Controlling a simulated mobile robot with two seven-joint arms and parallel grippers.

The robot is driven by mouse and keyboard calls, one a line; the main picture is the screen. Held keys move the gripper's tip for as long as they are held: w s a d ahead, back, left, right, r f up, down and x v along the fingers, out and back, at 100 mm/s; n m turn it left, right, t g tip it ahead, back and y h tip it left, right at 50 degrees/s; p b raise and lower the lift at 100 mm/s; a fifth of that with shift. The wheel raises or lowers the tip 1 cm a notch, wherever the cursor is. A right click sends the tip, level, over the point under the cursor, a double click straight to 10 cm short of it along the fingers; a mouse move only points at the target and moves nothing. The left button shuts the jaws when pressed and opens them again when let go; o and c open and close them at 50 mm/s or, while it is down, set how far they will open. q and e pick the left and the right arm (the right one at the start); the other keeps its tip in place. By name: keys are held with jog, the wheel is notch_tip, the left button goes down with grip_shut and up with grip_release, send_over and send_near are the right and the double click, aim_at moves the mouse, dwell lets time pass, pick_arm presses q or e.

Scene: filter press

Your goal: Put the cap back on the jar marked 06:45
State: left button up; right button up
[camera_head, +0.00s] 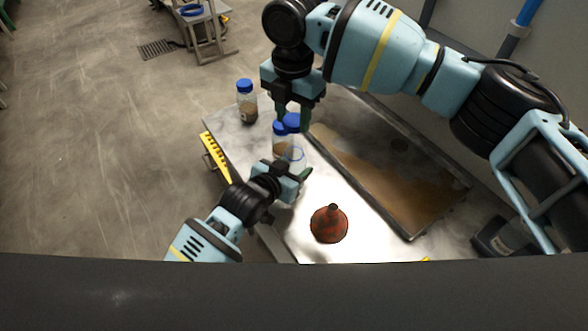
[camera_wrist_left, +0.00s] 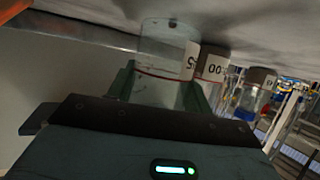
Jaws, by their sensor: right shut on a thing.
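The clear, open jar (camera_head: 297,157) stands near the table's left side with brown content low in it. My left gripper (camera_head: 291,170) has its fingers on both sides of this jar. In the left wrist view the jar (camera_wrist_left: 165,50) fills the space between the fingers (camera_wrist_left: 160,92); its label shows only a final "5", so the full mark cannot be read. My right gripper (camera_head: 293,117) points down above and behind the jar, shut on a blue cap (camera_head: 291,121). The cap looks apart from the jar's rim, though the gap is hard to judge.
A blue-capped jar (camera_head: 279,141) stands close beside the open one, and another (camera_head: 246,103) stands farther back. A metal tray (camera_head: 408,236) with brown material lies right.

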aim_at(293, 133)
pick_arm(q)
jog(key=c, duration=0.5)
jog(key=shift+c, duration=0.2)
pick_arm(e)
jog(key=shift+f, duration=2.5)
jog(key=shift+f, duration=0.15)
jog(key=shift+f, duration=0.75)
jog(key=shift+f, duration=0.55)
